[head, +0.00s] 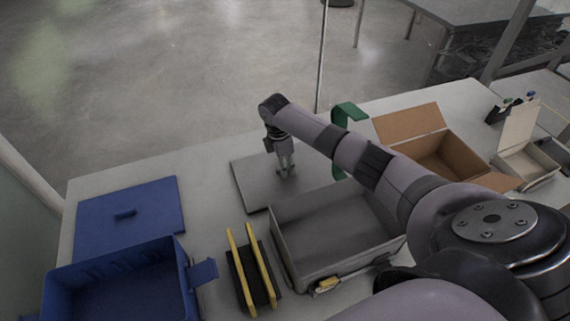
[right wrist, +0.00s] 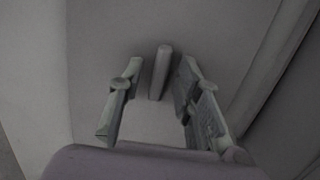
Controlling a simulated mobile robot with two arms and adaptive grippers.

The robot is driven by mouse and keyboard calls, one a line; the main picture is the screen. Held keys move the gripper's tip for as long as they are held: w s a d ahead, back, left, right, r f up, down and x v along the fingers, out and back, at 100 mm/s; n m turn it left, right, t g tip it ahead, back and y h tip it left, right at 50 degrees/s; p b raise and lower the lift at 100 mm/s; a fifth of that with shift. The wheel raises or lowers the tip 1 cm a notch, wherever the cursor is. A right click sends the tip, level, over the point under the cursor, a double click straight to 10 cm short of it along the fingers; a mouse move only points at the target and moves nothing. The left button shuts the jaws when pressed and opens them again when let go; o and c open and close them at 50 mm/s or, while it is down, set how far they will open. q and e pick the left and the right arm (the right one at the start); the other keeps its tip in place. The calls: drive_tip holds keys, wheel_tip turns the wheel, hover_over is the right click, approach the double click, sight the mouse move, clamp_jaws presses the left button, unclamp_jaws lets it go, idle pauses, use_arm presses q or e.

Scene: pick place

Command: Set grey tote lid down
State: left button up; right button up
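The grey tote lid (head: 252,187) lies flat, apparently on the table, just behind the open grey tote (head: 325,237). Its raised bar handle (right wrist: 159,72) shows in the right wrist view. My right gripper (head: 286,172) points down over the lid at the handle. In the right wrist view my right gripper (right wrist: 159,68) has its fingers spread, one on each side of the handle, with a visible gap on both sides. Part of the lid's right side is hidden by my arm in the head view. My left gripper is not in view.
A blue lid (head: 152,224) and blue tote (head: 118,287) are at left. A black and yellow item (head: 252,272) stands beside the grey tote. A green bracket (head: 346,113) and cardboard box (head: 437,152) are at right. Bare table (head: 205,180) lies between the lids.

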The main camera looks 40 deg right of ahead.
wheel_tip(320, 180, up, 12)
drive_tip(key=a+p, duration=0.1)
drive_tip(key=p, duration=1.1)
drive_tip(key=shift+w+a+r, duration=0.15)
drive_tip(key=shift+a, duration=0.1)
